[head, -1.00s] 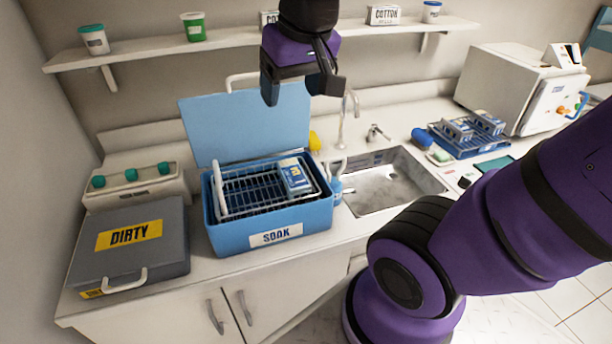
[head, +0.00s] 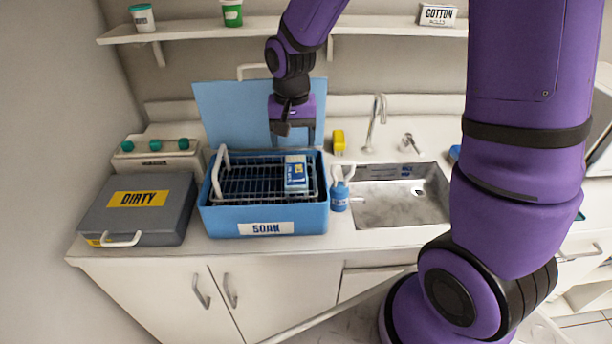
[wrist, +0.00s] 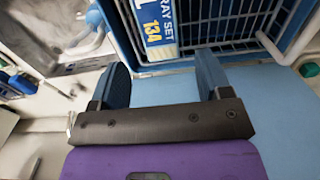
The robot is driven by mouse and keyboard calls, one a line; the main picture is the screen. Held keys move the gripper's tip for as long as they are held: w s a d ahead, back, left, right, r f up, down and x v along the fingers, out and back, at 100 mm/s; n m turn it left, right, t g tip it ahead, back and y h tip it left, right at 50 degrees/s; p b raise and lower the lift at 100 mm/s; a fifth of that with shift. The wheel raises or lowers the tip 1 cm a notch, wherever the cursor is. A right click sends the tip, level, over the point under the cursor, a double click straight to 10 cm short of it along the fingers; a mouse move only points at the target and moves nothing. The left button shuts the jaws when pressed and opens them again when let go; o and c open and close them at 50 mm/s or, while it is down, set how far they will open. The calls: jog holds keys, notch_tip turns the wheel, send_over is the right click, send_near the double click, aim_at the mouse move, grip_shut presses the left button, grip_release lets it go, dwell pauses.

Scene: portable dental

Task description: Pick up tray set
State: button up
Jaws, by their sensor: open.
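The tray set (head: 296,172) is a blue and white pack standing in the right part of a wire basket (head: 235,185), inside the blue SOAK bin (head: 220,221). In the wrist view the tray set (wrist: 156,25) shows its label, just beyond my fingertips. My gripper (head: 294,132) is open and empty, above the back of the bin, in front of its raised lid. In the wrist view my gripper (wrist: 160,70) has its two fingers spread, with the light blue lid below and the tray set ahead between them, apart from them.
A grey DIRTY case (head: 138,212) stands left of the bin. A small blue bottle (head: 340,196) and a yellow item (head: 339,141) stand to its right, then the sink (head: 400,205) and faucet. A shelf (head: 370,32) runs above. The raised lid (head: 235,115) stands behind the bin.

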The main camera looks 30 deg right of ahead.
aim_at(296, 170)
jog(key=shift+w+d+f, duration=0.1)
jog(key=shift+d+f, duration=0.05)
jog(key=shift+f, duration=2.6)
jog(key=shift+d+f, duration=0.1)
jog(key=shift+f, duration=2.65)
jog(key=c, duration=0.8)
